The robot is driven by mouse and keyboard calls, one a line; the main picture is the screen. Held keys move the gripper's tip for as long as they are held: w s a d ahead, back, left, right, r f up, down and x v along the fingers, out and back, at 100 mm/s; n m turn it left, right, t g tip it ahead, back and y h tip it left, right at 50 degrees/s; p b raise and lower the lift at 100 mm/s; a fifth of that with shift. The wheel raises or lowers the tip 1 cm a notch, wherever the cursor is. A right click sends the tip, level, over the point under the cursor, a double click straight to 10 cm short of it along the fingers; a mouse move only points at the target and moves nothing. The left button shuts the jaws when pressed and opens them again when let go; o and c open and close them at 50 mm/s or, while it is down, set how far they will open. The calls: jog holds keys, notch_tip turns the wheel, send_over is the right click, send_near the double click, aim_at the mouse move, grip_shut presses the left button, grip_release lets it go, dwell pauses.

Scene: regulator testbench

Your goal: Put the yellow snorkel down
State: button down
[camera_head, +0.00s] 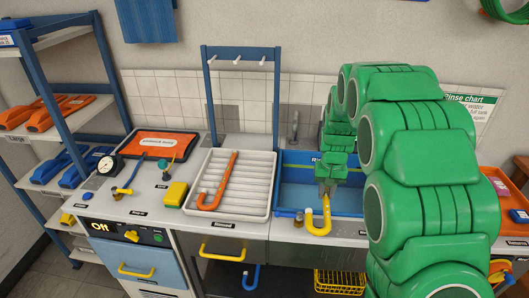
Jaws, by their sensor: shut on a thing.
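The yellow snorkel (318,222) is a J-shaped tube with its curved end low, at the front edge of the blue sink basin. My gripper (328,188) is above it, shut on the snorkel's upper end, with my green arm reaching in from the right. The snorkel hangs roughly upright below the jaws. I cannot tell whether its lower bend touches the counter.
A white ribbed tray (203,209) with an orange snorkel (219,180) lies left of the blue sink (290,200). A yellow sponge-like block (175,194), a gauge (107,165) and small fittings stand farther left. An orange tray (487,175) is at right. A peg rack rises behind.

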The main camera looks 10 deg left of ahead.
jog(key=s+a+r, duration=0.3)
jog(key=a+r, duration=0.3)
jog(key=a, duration=0.3)
jog(key=s+a+r, duration=0.2)
jog(key=a+r, duration=0.4)
jog(key=a, duration=0.2)
jog(key=shift+w+a+f, duration=0.8)
jog(key=shift+w+f, duration=0.8)
jog(key=shift+w, duration=0.55)
jog(key=shift+w+a+f, duration=0.8)
jog(key=shift+w+f, duration=0.75)
jog(key=shift+w, duration=0.55)
jog(key=shift+w+a+f, duration=0.8)
jog(key=shift+w+f, duration=0.8)
jog(key=shift+w, duration=0.55)
jog(key=shift+w+f, duration=0.1)
jog(key=shift+f, duration=1.45)
jog(key=shift+f, duration=0.3)
jog(key=c, duration=1)
grip_release()
